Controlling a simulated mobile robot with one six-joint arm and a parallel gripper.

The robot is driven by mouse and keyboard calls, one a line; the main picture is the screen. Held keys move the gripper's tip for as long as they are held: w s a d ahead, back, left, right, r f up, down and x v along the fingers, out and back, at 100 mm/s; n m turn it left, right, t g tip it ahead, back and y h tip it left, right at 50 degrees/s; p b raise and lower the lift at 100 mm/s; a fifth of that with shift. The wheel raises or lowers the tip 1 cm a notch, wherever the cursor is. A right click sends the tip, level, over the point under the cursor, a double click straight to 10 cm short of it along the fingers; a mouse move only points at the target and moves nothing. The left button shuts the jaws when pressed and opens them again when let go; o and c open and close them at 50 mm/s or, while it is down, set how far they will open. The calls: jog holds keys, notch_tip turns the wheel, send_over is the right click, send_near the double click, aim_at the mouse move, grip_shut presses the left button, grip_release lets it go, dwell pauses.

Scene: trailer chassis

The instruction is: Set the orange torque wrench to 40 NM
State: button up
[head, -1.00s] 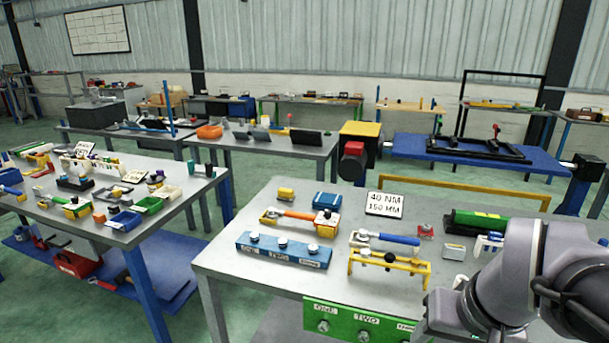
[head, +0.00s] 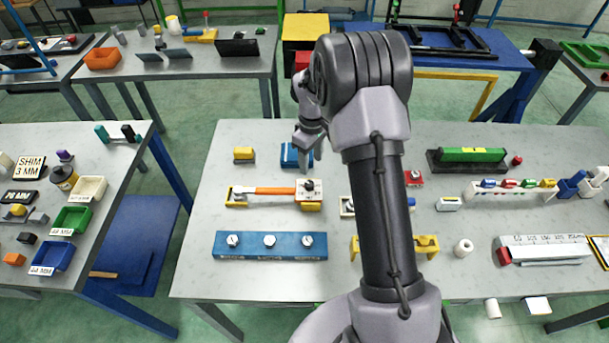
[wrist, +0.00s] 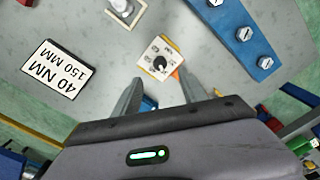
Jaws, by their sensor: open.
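The orange torque wrench (head: 268,190) lies in a yellow cradle on the grey table. Its right end carries a pale block with a dark round dial (head: 309,186). In the wrist view the dial face (wrist: 160,62) shows a black knob and small marks around it, too small to read. My gripper (head: 303,163) is above the table behind the dial end. In the wrist view its two fingers (wrist: 160,78) are apart and empty, with the dial block just beyond their tips. The card reading "40 NM 150 MM" (wrist: 57,72) shows in the wrist view; my arm hides it in the head view.
A blue block (head: 292,155) sits close to my gripper and a yellow block (head: 244,154) left of it. A blue rail with several bolts (head: 270,245) lies in front of the wrench. My arm hides most of the blue wrench and its yellow stand (head: 426,245).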

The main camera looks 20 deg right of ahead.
aim_at(309, 183)
jog(key=f, duration=0.7)
jog(key=f+b, duration=0.1)
jog(key=f, duration=0.2)
jog(key=shift+w+a+f, duration=0.1)
jog(key=shift+w+f, duration=0.2)
grip_shut()
